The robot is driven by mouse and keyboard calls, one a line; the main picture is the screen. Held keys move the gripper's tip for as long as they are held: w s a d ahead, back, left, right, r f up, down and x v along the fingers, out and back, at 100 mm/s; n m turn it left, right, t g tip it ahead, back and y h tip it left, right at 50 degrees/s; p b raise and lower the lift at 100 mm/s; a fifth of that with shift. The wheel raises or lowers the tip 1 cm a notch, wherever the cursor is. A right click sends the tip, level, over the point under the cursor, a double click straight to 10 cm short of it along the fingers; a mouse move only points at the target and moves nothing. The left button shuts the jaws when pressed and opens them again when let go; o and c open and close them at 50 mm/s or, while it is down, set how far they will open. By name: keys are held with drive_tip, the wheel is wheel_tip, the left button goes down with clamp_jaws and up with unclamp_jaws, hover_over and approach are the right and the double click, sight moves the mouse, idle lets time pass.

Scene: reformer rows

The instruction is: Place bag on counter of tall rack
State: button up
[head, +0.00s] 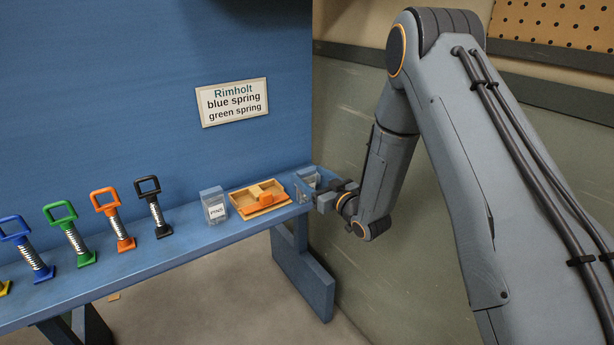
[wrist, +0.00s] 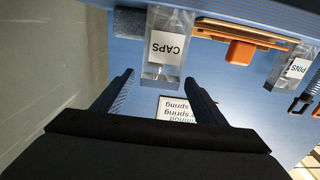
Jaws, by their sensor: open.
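A clear bag labelled CAPS (wrist: 165,72) shows in the wrist view, ahead of my gripper and roughly between the lines of its fingers. In the head view my gripper (head: 318,196) is at the right end of the blue counter (head: 160,245), where a clear bag or box (head: 307,175) is partly hidden behind it. In the wrist view my gripper (wrist: 158,84) is open, with nothing seen clamped in it. A second clear bag, labelled PINS (head: 214,207), stands farther left on the counter; it also shows in the wrist view (wrist: 298,68). I cannot tell which structure is the tall rack.
An orange tray (head: 243,202) sits between the two bags. Several coloured spring pieces with square handles, including a black one (head: 157,215), stand left of the PINS bag. A sign (head: 232,102) hangs on the blue back panel (head: 130,60). A grey-green wall (head: 400,270) stands close on the right.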

drive_tip(key=s+d+f+m+g+h+b, duration=0.2)
drive_tip(key=s+d+m+g+h, duration=0.3)
drive_tip(key=s+d+h, duration=0.75)
drive_tip(key=s+d+r+m+g+y, duration=0.1)
drive_tip(key=s+g, duration=0.3)
drive_tip(key=s, duration=0.8)
drive_tip(key=s+d+r+g+y, duration=0.1)
drive_tip(key=s+d+g, duration=0.3)
drive_tip(key=s, duration=0.8)
drive_tip(key=shift+s+d+m+g, duration=0.2)
drive_tip(key=shift+m+g, duration=0.2)
drive_tip(key=shift+g, duration=0.2)
